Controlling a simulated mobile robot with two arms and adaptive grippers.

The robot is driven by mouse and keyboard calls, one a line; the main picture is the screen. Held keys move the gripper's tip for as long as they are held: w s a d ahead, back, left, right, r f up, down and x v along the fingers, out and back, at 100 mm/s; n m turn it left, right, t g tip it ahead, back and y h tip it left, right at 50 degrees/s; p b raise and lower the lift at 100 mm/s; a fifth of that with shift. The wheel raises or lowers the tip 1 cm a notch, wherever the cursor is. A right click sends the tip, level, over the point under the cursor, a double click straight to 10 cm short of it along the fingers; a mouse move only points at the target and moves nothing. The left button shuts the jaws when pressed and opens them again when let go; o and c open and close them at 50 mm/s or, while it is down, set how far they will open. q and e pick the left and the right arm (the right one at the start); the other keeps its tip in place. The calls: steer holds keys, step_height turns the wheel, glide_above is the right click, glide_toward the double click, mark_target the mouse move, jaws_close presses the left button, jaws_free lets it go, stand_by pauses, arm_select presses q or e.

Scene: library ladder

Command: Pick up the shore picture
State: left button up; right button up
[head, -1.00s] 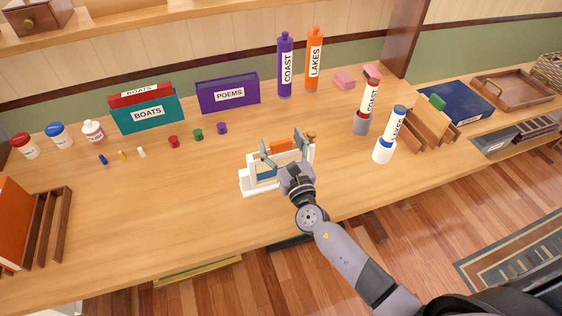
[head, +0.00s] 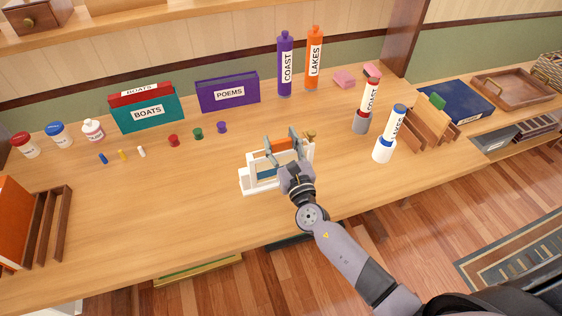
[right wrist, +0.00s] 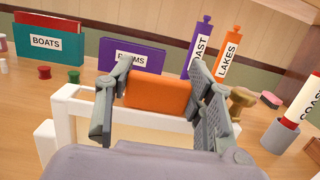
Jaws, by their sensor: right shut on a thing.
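The shore picture appears as a panel with an orange top edge (head: 283,144) and a blue part below, at a white frame stand (head: 246,186) near the table's front. Its orange top (right wrist: 158,92) shows between my fingers in the right wrist view, with the white stand (right wrist: 64,107) around and below it. My right gripper (head: 282,148) is shut on this orange top from above. The picture's face is mostly hidden by the stand and my gripper. My left gripper is not in view.
Three small knobs, red (head: 173,141), green and purple, stand behind the stand. To the right are a COAST tube (head: 369,98) and a LAKES tube (head: 395,125) in holders. Wooden slots (head: 430,125) stand farther right.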

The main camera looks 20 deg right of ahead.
steer(key=shift+c, duration=1.4)
steer(key=shift+r, duration=0.1)
